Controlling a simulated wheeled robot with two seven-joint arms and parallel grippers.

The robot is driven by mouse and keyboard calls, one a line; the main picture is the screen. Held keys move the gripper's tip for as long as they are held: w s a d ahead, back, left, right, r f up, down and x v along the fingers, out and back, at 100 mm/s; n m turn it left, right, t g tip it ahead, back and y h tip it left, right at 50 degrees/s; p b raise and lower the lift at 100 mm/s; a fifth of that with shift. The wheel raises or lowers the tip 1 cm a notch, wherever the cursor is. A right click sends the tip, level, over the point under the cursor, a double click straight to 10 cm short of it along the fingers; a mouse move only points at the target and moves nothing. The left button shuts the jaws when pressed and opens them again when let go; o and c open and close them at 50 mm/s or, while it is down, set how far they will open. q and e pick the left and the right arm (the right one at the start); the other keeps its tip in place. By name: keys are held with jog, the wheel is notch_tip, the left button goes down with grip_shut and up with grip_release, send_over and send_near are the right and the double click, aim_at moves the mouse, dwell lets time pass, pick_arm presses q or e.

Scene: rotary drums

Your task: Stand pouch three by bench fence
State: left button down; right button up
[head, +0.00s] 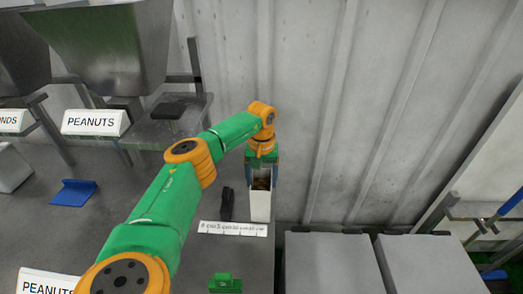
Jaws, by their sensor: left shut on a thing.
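My left gripper (262,174) points down and is shut on a white, open-topped pouch (260,206) with brown contents. The pouch is upright at the right edge of the grey bench (150,215). I cannot tell whether its base touches the bench. A small black upright piece (227,204) stands just left of the pouch, apart from it; I cannot tell whether this is the bench fence. A white printed strip (233,228) lies in front of both. The gripper partly hides the pouch's top. My right gripper is not in view.
Metal hoppers (110,45) and a PEANUTS sign (95,122) stand at back left. A blue scoop-like piece (73,192) lies on the left. A green object (225,284) is at the front. Grey boxes (330,262) stand right of the bench. A ribbed wall (300,90) closes the back.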

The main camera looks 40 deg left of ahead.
pick_arm(q)
grip_release()
jog(key=shift+f, duration=0.1)
notch_tip(320, 180, up, 12)
jog(key=shift+r+b, duration=0.2)
jog(key=shift+b, duration=0.25)
